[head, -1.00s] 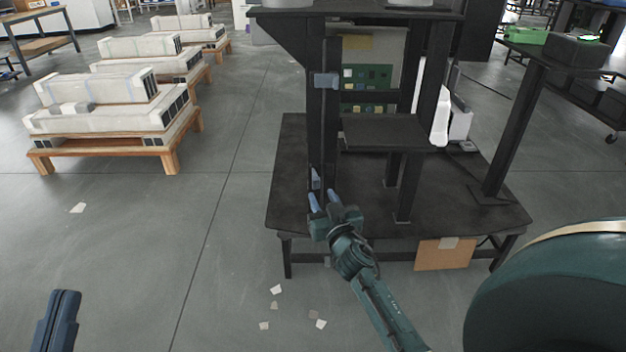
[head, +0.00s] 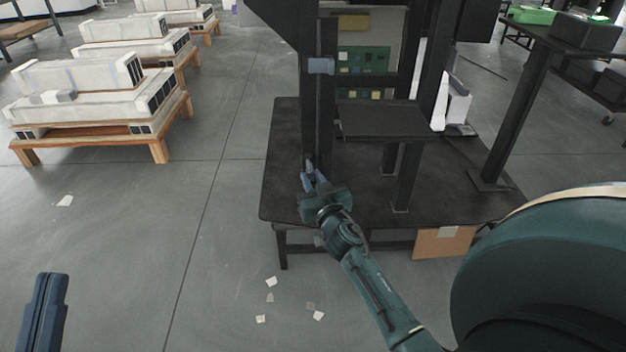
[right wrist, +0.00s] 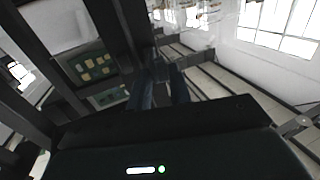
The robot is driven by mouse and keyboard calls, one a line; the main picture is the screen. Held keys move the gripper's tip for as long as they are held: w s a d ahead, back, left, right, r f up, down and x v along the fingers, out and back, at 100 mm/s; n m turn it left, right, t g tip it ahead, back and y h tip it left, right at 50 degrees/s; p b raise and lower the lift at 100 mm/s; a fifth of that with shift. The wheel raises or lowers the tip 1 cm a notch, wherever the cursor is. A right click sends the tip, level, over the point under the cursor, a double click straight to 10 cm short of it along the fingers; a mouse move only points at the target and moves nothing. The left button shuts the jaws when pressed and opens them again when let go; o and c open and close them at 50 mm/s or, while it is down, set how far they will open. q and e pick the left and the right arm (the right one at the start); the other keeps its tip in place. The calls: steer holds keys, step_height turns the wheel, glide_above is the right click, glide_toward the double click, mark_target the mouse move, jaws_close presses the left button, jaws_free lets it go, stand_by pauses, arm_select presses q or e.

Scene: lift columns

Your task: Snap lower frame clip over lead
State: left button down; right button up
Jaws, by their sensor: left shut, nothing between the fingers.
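The dark frame post (head: 311,110) stands on the black bench. A blue-grey upper clip (head: 321,66) sits across it. The small lower frame clip (head: 310,164) is low on the post, partly hidden by my right gripper (head: 314,178). The right fingers are apart, with their tips at or very near this clip; contact is unclear. The right wrist view also shows the right gripper (right wrist: 163,78), fingers apart against dark frame parts. I cannot clearly make out the lead; it may be the dark line along the post. My left gripper (head: 46,300) is shut and empty at the lower left.
A black shelf (head: 384,121) juts out right of the post, above the bench base (head: 288,205). A green circuit board (head: 363,60) is behind. Pallets with white units (head: 90,95) stand at left. The floor between is clear, apart from paper scraps (head: 270,282).

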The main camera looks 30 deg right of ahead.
jaws_close()
steer(key=shift+d+r+y+p, duration=0.1)
steer(key=shift+y+p, duration=0.2)
stand_by(0.3)
steer(key=shift+n, duration=0.3)
